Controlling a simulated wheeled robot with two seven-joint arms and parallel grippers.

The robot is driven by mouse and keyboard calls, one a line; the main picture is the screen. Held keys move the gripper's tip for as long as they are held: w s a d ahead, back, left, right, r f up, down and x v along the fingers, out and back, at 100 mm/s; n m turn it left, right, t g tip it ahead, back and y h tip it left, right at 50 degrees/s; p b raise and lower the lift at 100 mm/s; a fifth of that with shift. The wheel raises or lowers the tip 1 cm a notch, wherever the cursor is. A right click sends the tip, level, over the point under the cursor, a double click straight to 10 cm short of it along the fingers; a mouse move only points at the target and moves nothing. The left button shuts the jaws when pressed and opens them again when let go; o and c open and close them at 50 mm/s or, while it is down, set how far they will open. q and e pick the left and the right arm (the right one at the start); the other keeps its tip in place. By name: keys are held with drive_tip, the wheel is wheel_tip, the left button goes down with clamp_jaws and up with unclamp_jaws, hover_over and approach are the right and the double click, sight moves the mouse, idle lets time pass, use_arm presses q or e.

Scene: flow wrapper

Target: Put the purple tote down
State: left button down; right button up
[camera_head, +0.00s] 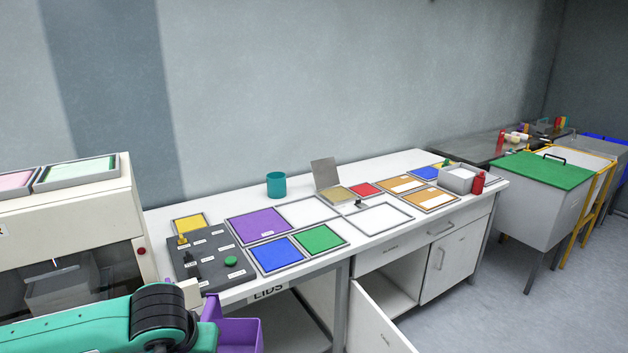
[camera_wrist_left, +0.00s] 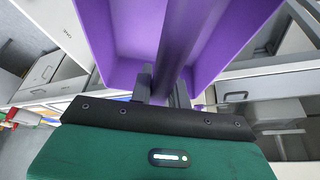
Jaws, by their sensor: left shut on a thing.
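The purple tote (camera_head: 242,335) shows at the bottom of the head view, partly cut off by the frame edge and partly hidden by my teal left arm. It hangs in front of the white bench, below its top. In the left wrist view the tote (camera_wrist_left: 131,35) fills the upper middle, with a dark purple bar across its opening. My left gripper (camera_wrist_left: 162,90) is shut on this bar. Its fingertips are hidden in the head view. My right gripper is in neither view.
The white bench (camera_head: 392,168) carries coloured squares, including a purple one (camera_head: 261,223), a teal cup (camera_head: 276,184) and a dark control panel (camera_head: 212,257). A cupboard door (camera_head: 375,318) stands open below. A white machine (camera_head: 75,222) stands at left.

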use_arm(q)
drive_tip(key=shift+s+d+r, duration=0.1)
drive_tip(key=shift+d+r, duration=0.05)
drive_tip(key=shift+r, duration=0.35)
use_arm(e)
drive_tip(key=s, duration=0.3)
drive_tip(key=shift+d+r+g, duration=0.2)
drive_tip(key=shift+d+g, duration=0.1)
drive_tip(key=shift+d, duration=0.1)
